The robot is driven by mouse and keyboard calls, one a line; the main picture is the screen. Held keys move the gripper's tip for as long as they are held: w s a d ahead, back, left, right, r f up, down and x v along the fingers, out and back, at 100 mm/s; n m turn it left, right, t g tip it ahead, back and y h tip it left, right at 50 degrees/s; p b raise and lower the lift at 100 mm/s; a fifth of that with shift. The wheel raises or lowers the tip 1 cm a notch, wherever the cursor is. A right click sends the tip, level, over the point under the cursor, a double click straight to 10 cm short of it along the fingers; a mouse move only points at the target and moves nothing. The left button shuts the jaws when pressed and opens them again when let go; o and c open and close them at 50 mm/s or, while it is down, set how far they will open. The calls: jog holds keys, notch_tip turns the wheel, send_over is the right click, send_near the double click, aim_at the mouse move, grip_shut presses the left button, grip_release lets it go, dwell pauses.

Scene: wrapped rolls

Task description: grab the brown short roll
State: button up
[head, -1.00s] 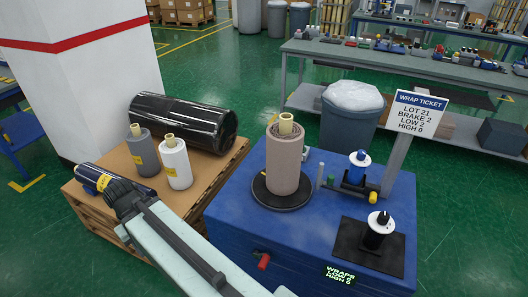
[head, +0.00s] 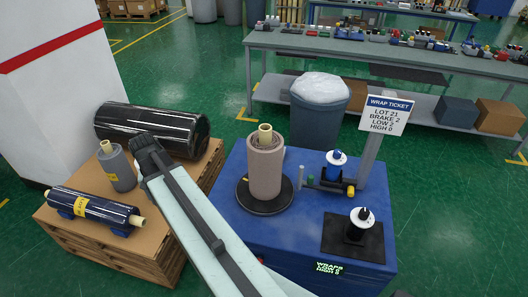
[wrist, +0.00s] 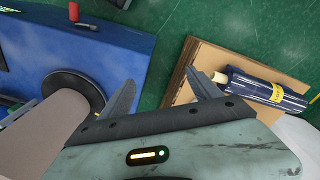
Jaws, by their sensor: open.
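The brown short roll (head: 265,168) stands upright on a dark round turntable (head: 244,199) on the blue machine, with a pale core sticking out of its top. In the wrist view a brown cylinder, which looks like this roll (wrist: 40,132), fills the lower left, partly cut off by the frame. My gripper (wrist: 160,90) is open and empty, its two dark fingers apart over the gap between the blue machine and the pallet. In the head view my arm ends left of the roll, above the pallet, and its fingers cannot be made out.
The pallet (head: 185,187) holds a large black roll (head: 150,128), a grey roll (head: 117,168) and a lying dark-blue roll (head: 90,207). My arm hides the white roll in the head view.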

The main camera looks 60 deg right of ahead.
jog(key=s+d+r+m+p, duration=0.2)
jog(key=d+r+m+p, duration=0.3)
jog(key=d, duration=0.5)
jog(key=s+d+r+m+p, duration=0.2)
jog(key=s+d+r+p, duration=0.1)
jog(key=d+r, duration=0.55)
jog(key=s+d+r+m+p, duration=0.35)
jog(key=s+d, duration=0.25)
jog(key=d, duration=0.3)
jog(key=s+d+r+m+p, duration=0.25)
jog(key=s+d+m, duration=0.3)
jog(key=d, duration=0.35)
notch_tip(320, 180, down, 8)
jog(key=s+d+b, duration=0.1)
jog(key=b, duration=0.6)
jog(key=shift+s+d+n+g+h, duration=0.25)
jog(key=shift+s+n+g+h, duration=0.05)
jog(key=shift+n, duration=0.1)
grip_shut()
